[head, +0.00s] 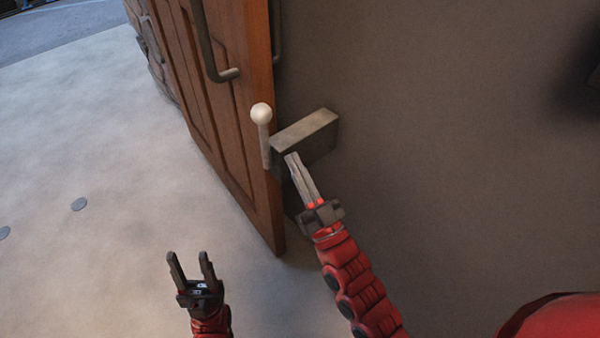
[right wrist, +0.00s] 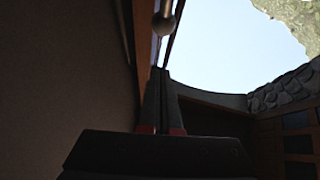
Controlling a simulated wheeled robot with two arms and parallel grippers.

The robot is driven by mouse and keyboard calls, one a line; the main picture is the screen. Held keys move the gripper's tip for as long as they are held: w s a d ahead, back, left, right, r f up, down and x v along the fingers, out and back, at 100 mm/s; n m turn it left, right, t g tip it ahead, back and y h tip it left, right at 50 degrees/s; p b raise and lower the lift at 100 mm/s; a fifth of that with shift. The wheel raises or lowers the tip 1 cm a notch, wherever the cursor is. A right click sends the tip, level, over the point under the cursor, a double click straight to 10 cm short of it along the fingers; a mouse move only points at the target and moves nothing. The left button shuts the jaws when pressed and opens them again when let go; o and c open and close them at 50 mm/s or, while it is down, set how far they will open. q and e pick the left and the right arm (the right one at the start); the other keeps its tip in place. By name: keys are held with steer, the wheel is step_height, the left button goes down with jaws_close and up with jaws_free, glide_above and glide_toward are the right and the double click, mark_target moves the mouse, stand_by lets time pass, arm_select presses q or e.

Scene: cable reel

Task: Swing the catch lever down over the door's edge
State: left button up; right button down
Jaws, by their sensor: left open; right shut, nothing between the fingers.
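The catch lever (head: 264,136) is a thin grey bar with a pale ball knob (head: 261,113) at its upper end. It stands upright beside a grey block (head: 307,136) next to the edge of the wooden door (head: 232,100). The knob also shows in the right wrist view (right wrist: 163,25), above the fingertips. My right gripper (head: 292,158) is shut and empty, in front of the block and to the right of the lever's lower part. Whether it touches either is unclear. My left gripper (head: 189,258) is open and empty, low and left of the door.
A bent metal door handle (head: 213,55) is high on the door. A dark wall (head: 430,130) fills the right side. Pale floor (head: 90,150) to the left is clear, with small round discs (head: 79,204) on it. A stone pillar (head: 152,55) stands behind the door.

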mark_target(262, 117)
steer(key=w+a, duration=0.1)
steer(key=w, duration=0.1)
steer(key=w+a+r, duration=0.1)
steer(key=w, duration=0.2)
steer(key=w+a+r, duration=0.1)
steer(key=w, duration=0.1)
steer(key=shift+w+a+r, duration=0.15)
steer(key=shift+w+a, duration=0.25)
steer(key=shift+r, duration=0.1)
steer(key=w+a+g+p, duration=0.1)
steer(key=w+r+g+p, duration=0.1)
steer(key=p, duration=0.1)
steer(key=w+a+r+g+h+p, duration=0.1)
steer(key=p, duration=0.1)
steer(key=shift+w+a+n, duration=0.35)
steer(key=shift+n, duration=0.05)
steer(key=w+a+f+n+g+h+p, duration=0.1)
steer(key=w+a+f+g+h+p, duration=0.2)
steer(key=w+a+f+g+h, duration=0.4)
steer(key=shift+w+a+f+n+g, duration=0.3)
steer(key=shift+w+a+f+g, duration=1.1)
steer(key=shift+w+f+g, duration=1.5)
